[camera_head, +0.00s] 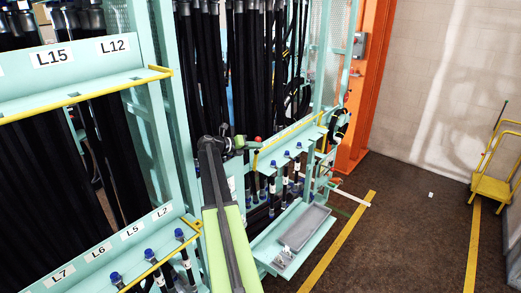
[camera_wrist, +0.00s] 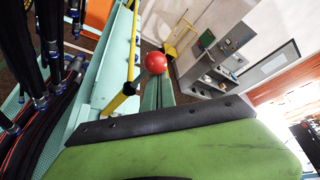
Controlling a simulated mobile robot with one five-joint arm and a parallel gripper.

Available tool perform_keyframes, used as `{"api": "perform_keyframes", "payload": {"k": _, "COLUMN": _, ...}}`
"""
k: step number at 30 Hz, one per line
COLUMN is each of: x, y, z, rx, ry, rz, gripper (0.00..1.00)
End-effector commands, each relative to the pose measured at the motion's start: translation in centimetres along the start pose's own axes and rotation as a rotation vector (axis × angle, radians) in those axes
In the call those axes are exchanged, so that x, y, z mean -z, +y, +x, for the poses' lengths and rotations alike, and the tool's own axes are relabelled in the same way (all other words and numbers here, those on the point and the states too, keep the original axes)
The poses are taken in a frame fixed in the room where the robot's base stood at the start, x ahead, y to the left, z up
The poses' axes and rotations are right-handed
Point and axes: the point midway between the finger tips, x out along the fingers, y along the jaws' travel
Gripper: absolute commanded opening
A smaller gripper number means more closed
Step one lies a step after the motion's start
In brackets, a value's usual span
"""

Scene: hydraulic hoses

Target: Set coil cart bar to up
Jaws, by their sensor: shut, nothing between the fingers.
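A yellow bar (camera_head: 290,140) runs along the teal hose rack in the middle of the head view. A yellow bar also shows in the wrist view (camera_wrist: 131,45). A red ball (camera_head: 258,139) sits close to the near end of this bar; it is large in the wrist view (camera_wrist: 155,62). A yellow wheeled-looking frame (camera_head: 494,165) stands at the far right. I cannot tell which piece is the coil cart bar.
Black hoses hang in the teal racks on the left, with labels such as L15 and L12. A grey tray (camera_head: 303,227) sits low at the rack's foot. An orange post (camera_head: 368,85) stands behind. Dark floor with yellow lines lies open to the right.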

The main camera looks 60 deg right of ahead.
Motion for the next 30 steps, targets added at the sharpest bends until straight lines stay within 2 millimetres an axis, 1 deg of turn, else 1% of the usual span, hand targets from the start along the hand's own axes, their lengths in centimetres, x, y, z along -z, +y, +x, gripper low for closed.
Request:
{"api": "perform_keyframes", "payload": {"k": 1, "x": -0.3, "y": 0.2, "z": -0.1, "rx": 0.000, "ry": -0.001, "rz": 0.000, "gripper": 0.00}}
{"api": "perform_keyframes", "payload": {"k": 6, "x": -0.7, "y": 0.5, "z": -0.4, "rx": -0.001, "ry": -0.002, "rz": 0.002, "gripper": 0.00}}
{"api": "perform_keyframes", "payload": {"k": 23, "x": -0.8, "y": 0.6, "z": -0.5, "rx": -0.002, "ry": -0.002, "rz": 0.003, "gripper": 0.00}}
{"api": "perform_keyframes", "payload": {"k": 26, "x": -0.7, "y": 0.5, "z": -0.9, "rx": -0.003, "ry": -0.002, "rz": 0.003, "gripper": 0.00}}
{"api": "perform_keyframes", "payload": {"k": 30, "x": -0.6, "y": 0.1, "z": -2.2, "rx": -0.003, "ry": -0.003, "rz": 0.002, "gripper": 0.00}}
